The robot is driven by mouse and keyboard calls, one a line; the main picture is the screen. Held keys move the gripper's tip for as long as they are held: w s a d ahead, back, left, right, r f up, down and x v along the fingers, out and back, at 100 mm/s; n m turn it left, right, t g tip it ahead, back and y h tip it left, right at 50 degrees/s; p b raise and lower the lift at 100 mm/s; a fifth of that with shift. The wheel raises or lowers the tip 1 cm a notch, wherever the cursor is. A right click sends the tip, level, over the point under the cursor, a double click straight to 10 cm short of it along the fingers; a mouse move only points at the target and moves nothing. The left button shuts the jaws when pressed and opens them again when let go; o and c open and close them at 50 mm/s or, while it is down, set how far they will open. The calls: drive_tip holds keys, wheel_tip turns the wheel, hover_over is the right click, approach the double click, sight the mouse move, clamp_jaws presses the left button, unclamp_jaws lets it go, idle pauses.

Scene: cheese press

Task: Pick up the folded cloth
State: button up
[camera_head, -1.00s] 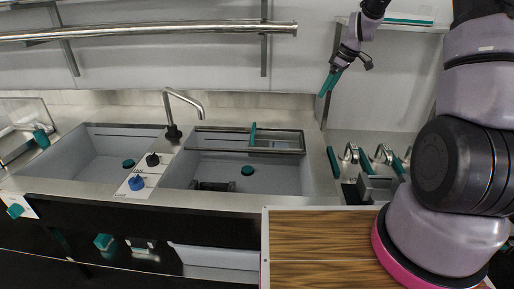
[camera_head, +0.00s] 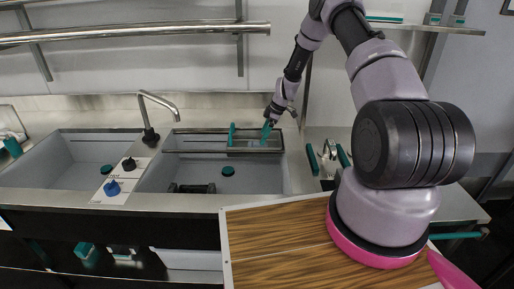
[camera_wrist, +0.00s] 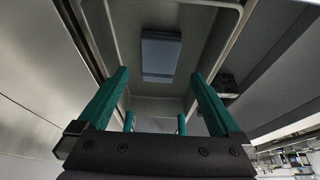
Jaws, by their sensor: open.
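The folded cloth (camera_wrist: 161,56) is a small blue-grey rectangle in the wrist view, lying flat in a grey metal tray (camera_wrist: 120,18). In the head view the tray (camera_head: 190,151) spans the back of the right sink. The cloth is too small and too covered there to tell clearly. My gripper (camera_head: 267,130) is over the right part of this tray, pointing down. In the wrist view my gripper (camera_wrist: 158,75) is open and empty, with its teal fingers spread on both sides below the cloth in the picture. It is apart from the cloth.
A teal upright piece (camera_head: 232,133) stands at the tray near my gripper. A tall curved faucet (camera_head: 155,108) rises to the left. A long metal rail (camera_head: 130,33) runs above. A wooden board (camera_head: 270,245) lies in front.

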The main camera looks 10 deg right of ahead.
sight(258, 144)
drive_tip(key=shift+x, duration=2.55)
drive_tip(key=shift+w+a+f, duration=0.1)
drive_tip(key=shift+w+a, duration=0.05)
drive_tip(key=c, duration=1.4)
